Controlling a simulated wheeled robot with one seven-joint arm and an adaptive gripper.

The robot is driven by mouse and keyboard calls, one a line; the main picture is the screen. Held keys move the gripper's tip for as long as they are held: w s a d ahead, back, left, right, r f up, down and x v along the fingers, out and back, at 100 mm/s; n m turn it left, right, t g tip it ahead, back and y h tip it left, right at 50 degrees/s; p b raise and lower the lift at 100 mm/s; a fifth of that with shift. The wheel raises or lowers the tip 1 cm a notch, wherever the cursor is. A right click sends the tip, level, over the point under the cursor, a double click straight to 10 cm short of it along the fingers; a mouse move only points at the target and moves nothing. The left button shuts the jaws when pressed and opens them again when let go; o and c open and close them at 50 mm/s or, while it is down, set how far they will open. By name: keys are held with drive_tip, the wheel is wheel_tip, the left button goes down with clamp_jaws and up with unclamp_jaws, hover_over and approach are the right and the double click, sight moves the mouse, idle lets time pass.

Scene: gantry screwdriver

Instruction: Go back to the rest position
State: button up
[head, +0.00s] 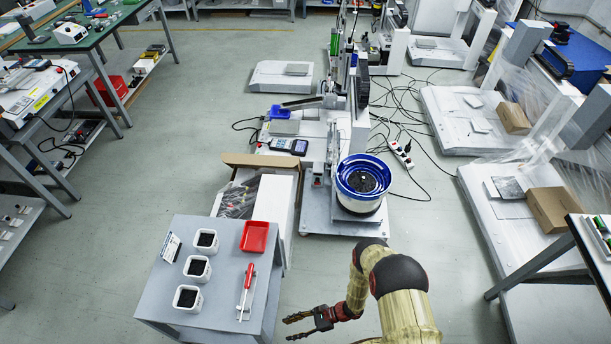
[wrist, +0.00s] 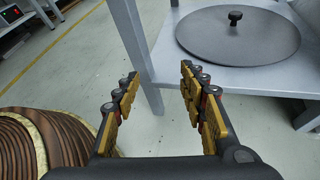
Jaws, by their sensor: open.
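My gripper (head: 297,328) is open and empty in the head view. It is off the right side of the small grey table, over the floor. In the wrist view my gripper (wrist: 160,85) has its two fingers spread, with only floor and a grey table leg between and beyond them. My arm (head: 398,290) is bent at the lower right of the head view. A screwdriver with a red handle (head: 249,276) lies on the small grey table (head: 222,295), apart from my gripper.
The table also holds a red tray (head: 255,236) and white cups with dark contents (head: 197,267). A machine with a blue-rimmed bowl (head: 362,182) stands beyond my arm. A dark round lid (wrist: 238,35) lies on a grey surface in the wrist view. Open floor lies left of the table.

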drive_tip(key=w+d+r+n+g+h, duration=0.1)
drive_tip(key=w+d+r+n+h, duration=0.3)
drive_tip(key=r, duration=1.1)
drive_tip(key=w+d+r+n+g+h+p, duration=0.15)
drive_tip(key=d+r+n, duration=0.4)
drive_tip(key=r, duration=0.95)
drive_tip(key=w+d+r+n+g+h, duration=0.1)
drive_tip(key=w+d+r+n+h, duration=0.4)
drive_tip(key=r, duration=1)
drive_tip(key=s+d+r+n+t+h, duration=0.1)
drive_tip(key=s+d+r+t, duration=0.2)
drive_tip(key=r, duration=1)
drive_tip(key=s+d+r+t+p, duration=0.1)
drive_tip(key=s+d+r+t, duration=0.2)
drive_tip(key=r, duration=1)
drive_tip(key=s+d+r+n+t+h+p, duration=0.1)
drive_tip(key=s+d+r+t, duration=0.3)
drive_tip(key=r, duration=0.9)
drive_tip(key=shift+s+n+t+h, duration=0.35)
drive_tip(key=shift+s+t, duration=0.6)
drive_tip(key=shift+s, duration=0.2)
